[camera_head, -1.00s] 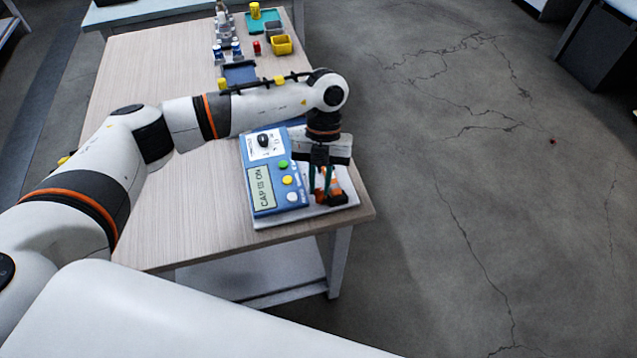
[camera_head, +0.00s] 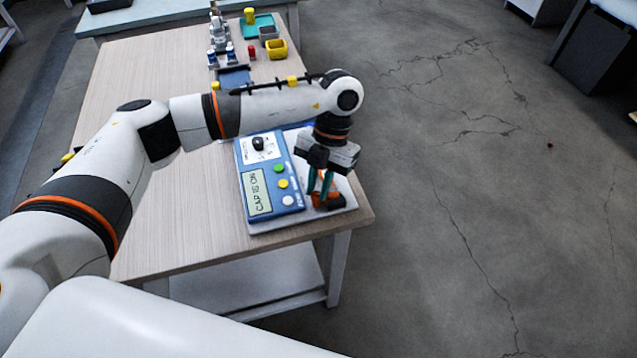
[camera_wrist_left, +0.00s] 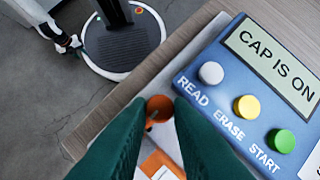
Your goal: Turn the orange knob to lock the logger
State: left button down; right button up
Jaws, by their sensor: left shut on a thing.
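The orange knob (camera_wrist_left: 159,108) shows in the left wrist view between the tips of my left gripper's green fingers (camera_wrist_left: 160,112). The gripper is shut on it from both sides, and the fingers hide part of it. Just below it is an orange body with a white label (camera_wrist_left: 158,168), the logger, mostly hidden by the fingers. In the head view my left gripper (camera_head: 320,194) points down at the orange and black logger (camera_head: 332,198). The logger sits on the white board (camera_head: 345,190) near the table's right edge.
A blue panel (camera_head: 283,213) with a black dial, green, yellow and white buttons and a display reading "CAP IS ON" stands left of the logger. Bottles and a yellow bin (camera_head: 277,49) stand at the table's far end. The table's left part is clear.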

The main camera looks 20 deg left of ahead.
pick_arm(q)
jog(key=c, duration=1.3)
grip_release()
jog(key=a+v, duration=0.1)
jog(key=v, duration=1.1)
jog(key=shift+d+b, duration=0.35)
jog(key=shift+d, duration=0.1)
